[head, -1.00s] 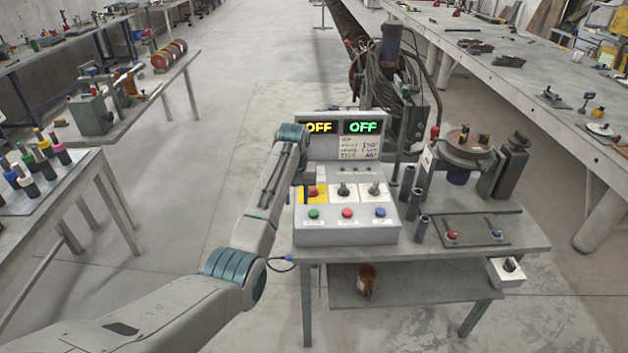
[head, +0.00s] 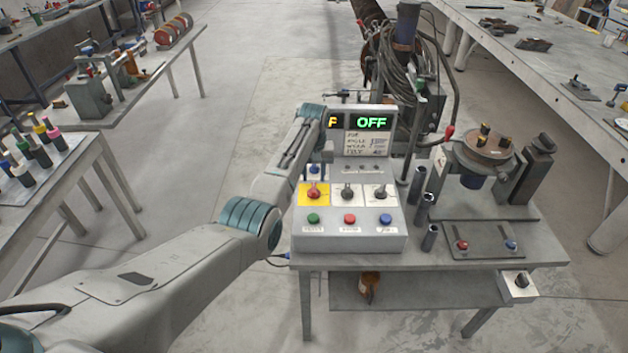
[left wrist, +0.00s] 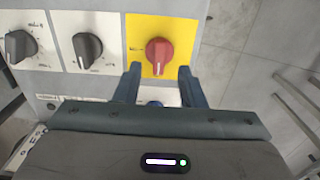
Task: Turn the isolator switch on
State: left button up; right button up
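The isolator switch is a red rotary knob (head: 313,192) on a yellow plate (head: 303,203), at the left of the control box's row of knobs. Its grip bar looks about upright in the head view. In the left wrist view the red knob (left wrist: 159,52) sits on its yellow plate (left wrist: 187,29), with its bar along the picture's vertical. My left gripper (left wrist: 159,69) is open and empty, one finger on each side of the knob's near end; contact cannot be told. In the head view the left gripper (head: 325,153) is small and partly hidden by my arm. My right gripper is out of view.
Two black knobs (head: 347,194) (head: 379,194) sit right of the isolator. Green (head: 313,218), red (head: 349,219) and blue (head: 386,219) buttons lie in front. The display (head: 371,123) reads OFF in green; my arm partly covers its yellow text. Upright cylinders (head: 418,186) stand at right.

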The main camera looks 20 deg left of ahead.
aim_at(314, 187)
pick_arm(q)
jog(key=f, duration=0.3)
jog(key=shift+w+f, duration=0.1)
jog(key=shift+w, duration=0.1)
jog(key=shift+f, duration=0.7)
grip_shut()
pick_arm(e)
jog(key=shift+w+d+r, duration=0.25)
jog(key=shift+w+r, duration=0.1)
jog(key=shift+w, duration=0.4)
